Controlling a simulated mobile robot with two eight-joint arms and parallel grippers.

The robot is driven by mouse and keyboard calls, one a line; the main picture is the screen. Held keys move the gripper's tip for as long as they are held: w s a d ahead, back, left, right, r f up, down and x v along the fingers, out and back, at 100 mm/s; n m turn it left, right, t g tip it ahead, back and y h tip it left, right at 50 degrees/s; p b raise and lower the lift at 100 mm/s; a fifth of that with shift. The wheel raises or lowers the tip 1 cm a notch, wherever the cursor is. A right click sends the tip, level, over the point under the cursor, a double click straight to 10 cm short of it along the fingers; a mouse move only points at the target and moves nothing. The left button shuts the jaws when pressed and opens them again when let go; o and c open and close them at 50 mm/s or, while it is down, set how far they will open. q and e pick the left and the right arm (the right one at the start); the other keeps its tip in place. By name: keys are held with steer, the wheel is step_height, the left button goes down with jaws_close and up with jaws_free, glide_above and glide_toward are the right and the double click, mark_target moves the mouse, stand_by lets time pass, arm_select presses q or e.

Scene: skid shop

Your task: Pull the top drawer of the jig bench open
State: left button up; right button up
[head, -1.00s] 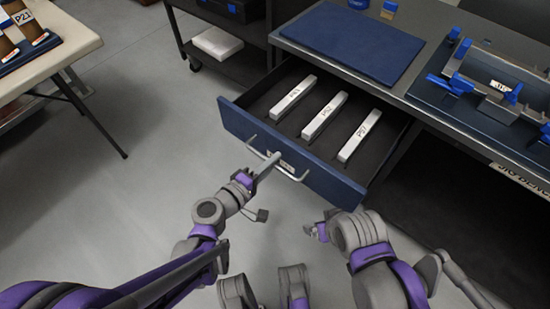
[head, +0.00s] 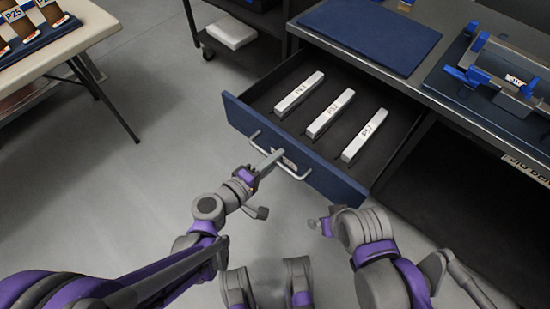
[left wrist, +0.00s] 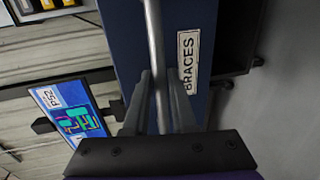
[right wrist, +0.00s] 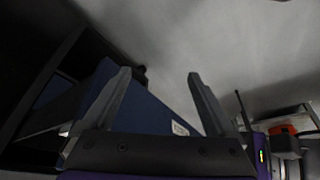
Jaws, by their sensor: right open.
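The jig bench's top drawer has a dark blue front (head: 342,182) and stands well out from the bench. Several pale labelled bars, P57 (head: 365,135) among them, lie inside. My left gripper (head: 268,163) is shut on the drawer's metal bar handle (head: 299,176). In the left wrist view the handle (left wrist: 153,30) runs between the close-set fingers (left wrist: 158,85), beside a BRACES label (left wrist: 188,62). My right gripper (head: 319,223) is open and empty, low in front of the drawer's right end. The drawer front (right wrist: 140,108) also shows beyond its fingers (right wrist: 160,85) in the right wrist view.
The bench top (head: 405,85) carries a blue mat (head: 370,35) and a blue-clamped fixture (head: 500,75). A pale table (head: 85,38) stands at the far left. A dark cart (head: 262,45) with a white box (head: 230,33) is behind. Grey floor is clear left of the drawer.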

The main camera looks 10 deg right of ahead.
arm_select(q)
steer(key=shift+o, duration=1.4)
steer(key=p+v, duration=0.1)
steer(key=v, duration=1)
steer(key=shift+p, duration=0.4)
steer(key=shift+f, duration=0.1)
